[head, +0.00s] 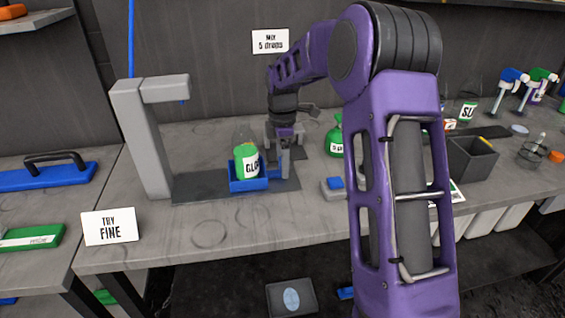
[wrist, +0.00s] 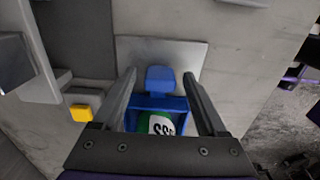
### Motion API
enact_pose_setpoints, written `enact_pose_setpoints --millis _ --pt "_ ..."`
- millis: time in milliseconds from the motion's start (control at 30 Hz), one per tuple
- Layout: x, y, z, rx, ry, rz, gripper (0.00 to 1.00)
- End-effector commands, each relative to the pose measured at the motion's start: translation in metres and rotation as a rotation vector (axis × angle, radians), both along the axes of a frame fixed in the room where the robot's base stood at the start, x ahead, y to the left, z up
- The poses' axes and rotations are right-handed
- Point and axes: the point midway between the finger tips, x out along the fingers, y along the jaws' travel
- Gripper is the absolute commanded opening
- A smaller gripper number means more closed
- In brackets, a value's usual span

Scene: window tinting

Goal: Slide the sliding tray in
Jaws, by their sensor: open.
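The sliding tray (head: 248,185) is blue and sits on a dark flat plate (head: 200,188) on the bench. A green-labelled bottle (head: 246,165) stands in it. In the wrist view the tray (wrist: 184,104) has a rounded blue tab (wrist: 160,77) at its far end, and the bottle (wrist: 157,124) shows partly behind my gripper's body. My gripper (head: 284,152) points down at the tray's right end. In the wrist view its open fingers (wrist: 160,74) lie on either side of the tab; contact cannot be told.
A grey post with an overhanging arm (head: 150,120) stands at the plate's left end. A small grey block with a blue top (head: 334,186), a green bottle (head: 335,142) and a dark bin (head: 472,160) are to the right. The front bench strip is mostly clear beyond a sign (head: 110,227).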

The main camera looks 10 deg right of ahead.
Motion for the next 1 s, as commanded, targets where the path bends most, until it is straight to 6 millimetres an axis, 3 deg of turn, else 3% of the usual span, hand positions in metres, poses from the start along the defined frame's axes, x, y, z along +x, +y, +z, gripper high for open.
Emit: enact_pose_setpoints --millis 267,600,700,1000 --pt "0.0 0.0 -0.0014 0.0 0.0 0.0 0.75" --pt "0.0001 -0.0001 -0.0012 0.0 0.0 0.0 0.14" --pt "0.0001 -0.0001 -0.0012 0.0 0.0 0.0 0.0" --pt "0.0 -0.0001 -0.001 0.0 0.0 0.0 0.0"
